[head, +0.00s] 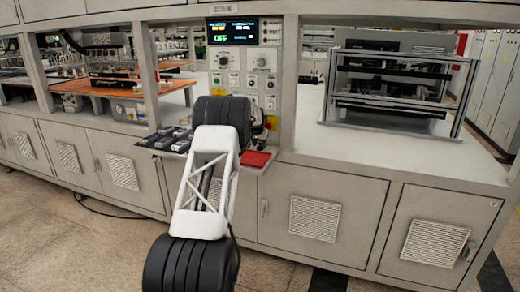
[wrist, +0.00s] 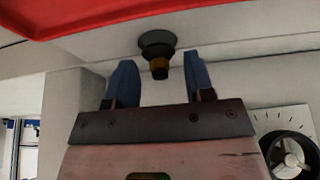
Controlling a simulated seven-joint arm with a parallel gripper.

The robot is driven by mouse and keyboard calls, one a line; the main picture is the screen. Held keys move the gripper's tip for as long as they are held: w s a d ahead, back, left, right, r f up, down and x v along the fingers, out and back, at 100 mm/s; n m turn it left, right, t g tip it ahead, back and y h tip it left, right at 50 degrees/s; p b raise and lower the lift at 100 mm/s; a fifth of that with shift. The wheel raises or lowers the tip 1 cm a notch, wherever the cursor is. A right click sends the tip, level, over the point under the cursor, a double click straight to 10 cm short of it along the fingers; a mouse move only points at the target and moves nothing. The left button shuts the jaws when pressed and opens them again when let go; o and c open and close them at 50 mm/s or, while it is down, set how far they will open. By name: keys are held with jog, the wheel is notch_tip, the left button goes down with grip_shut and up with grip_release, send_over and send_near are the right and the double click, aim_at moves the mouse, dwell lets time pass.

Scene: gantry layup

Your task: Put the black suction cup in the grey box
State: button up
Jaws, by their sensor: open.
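The black suction cup (wrist: 157,42) shows in the wrist view, with a wide dark rim and a brownish fitting below it in the picture. My gripper (wrist: 159,58) is open, its two blue fingers on either side of the suction cup's fitting with a gap visible on each side. Whether they touch the cup cannot be told. In the head view my own arm hides the fingers and the suction cup. I cannot pick out a grey box for certain in either view.
A red tray (head: 257,159) lies on the ledge right of my arm; its edge also shows in the wrist view (wrist: 90,18). A dark tray with small items (head: 166,139) lies left. A control panel with knobs (head: 238,60) stands behind. The counter at right (head: 380,152) has free room.

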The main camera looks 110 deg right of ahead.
aim_at(260, 144)
jog(key=shift+c, duration=0.4)
grip_shut()
jog(key=shift+r, duration=0.15)
jog(key=shift+r, duration=1.75)
jog(key=shift+w+a+f, duration=0.1)
jog(key=shift+w+a, duration=0.05)
jog(key=shift+a, duration=0.05)
jog(key=shift+w+a+r, duration=0.25)
jog(key=shift+w+a, duration=1.05)
jog(key=shift+a, duration=0.95)
jog(key=shift+w+a+r, duration=0.25)
jog(key=shift+w+a, duration=1.1)
jog(key=shift+a, duration=0.85)
jog(key=shift+w+a+r, duration=0.25)
jog(key=shift+w+a, duration=1.05)
jog(key=shift+a, duration=0.95)
